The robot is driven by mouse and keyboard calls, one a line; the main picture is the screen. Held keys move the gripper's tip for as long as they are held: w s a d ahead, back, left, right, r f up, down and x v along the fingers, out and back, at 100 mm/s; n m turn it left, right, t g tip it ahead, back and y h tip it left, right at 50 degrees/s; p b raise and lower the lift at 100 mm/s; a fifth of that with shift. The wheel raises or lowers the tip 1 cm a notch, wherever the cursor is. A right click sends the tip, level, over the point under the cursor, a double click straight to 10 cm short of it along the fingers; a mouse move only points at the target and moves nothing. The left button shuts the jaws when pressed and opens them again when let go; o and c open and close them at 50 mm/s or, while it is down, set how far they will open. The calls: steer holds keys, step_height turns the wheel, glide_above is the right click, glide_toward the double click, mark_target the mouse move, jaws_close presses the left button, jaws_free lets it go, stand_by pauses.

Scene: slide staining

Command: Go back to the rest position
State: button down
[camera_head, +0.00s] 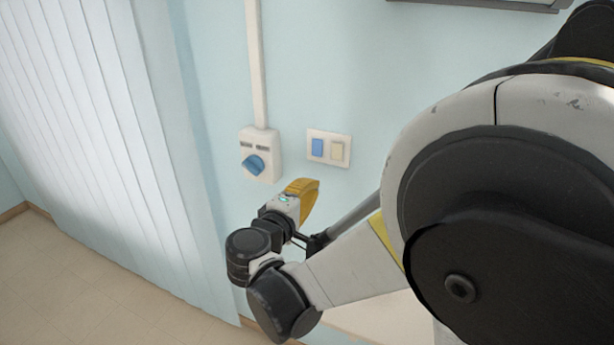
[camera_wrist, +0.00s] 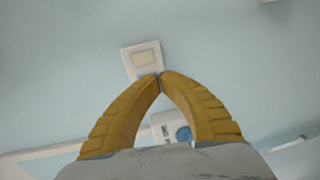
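My gripper (camera_head: 314,186) is in front of the light-blue wall, below the switch plate in the head view. Its two yellow fingers meet at the tips in the wrist view (camera_wrist: 160,76). It is shut, with nothing visible between the fingers. The forearm reaches in from the right of the head view, bent at the wrist joints.
A switch plate (camera_head: 343,137) with a blue and a cream rocker is on the wall; part of it shows beyond the fingertips in the wrist view (camera_wrist: 128,63). A box with a blue knob (camera_head: 253,164) is left of it. Vertical blinds (camera_head: 85,130) hang at left above clear floor.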

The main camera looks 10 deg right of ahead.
steer(key=s+d+f+m+g+y+b, duration=0.2)
steer(key=s+d+f+m+g+y, duration=0.25)
steer(key=s+d, duration=0.4)
steer(key=s+a+f+m+g+y+b, duration=0.1)
steer(key=s+f+m+y, duration=0.1)
steer(key=s, duration=0.5)
steer(key=s+a+f+m+g+y+b, duration=0.1)
steer(key=s+a+f+m+y, duration=0.1)
steer(key=s, duration=0.5)
steer(key=shift+s+a+f+m+y+b, duration=0.15)
steer(key=shift+s+f+m+y+b, duration=0.2)
steer(key=shift+f+m+y, duration=0.55)
steer(key=shift+r+m+h, duration=0.25)
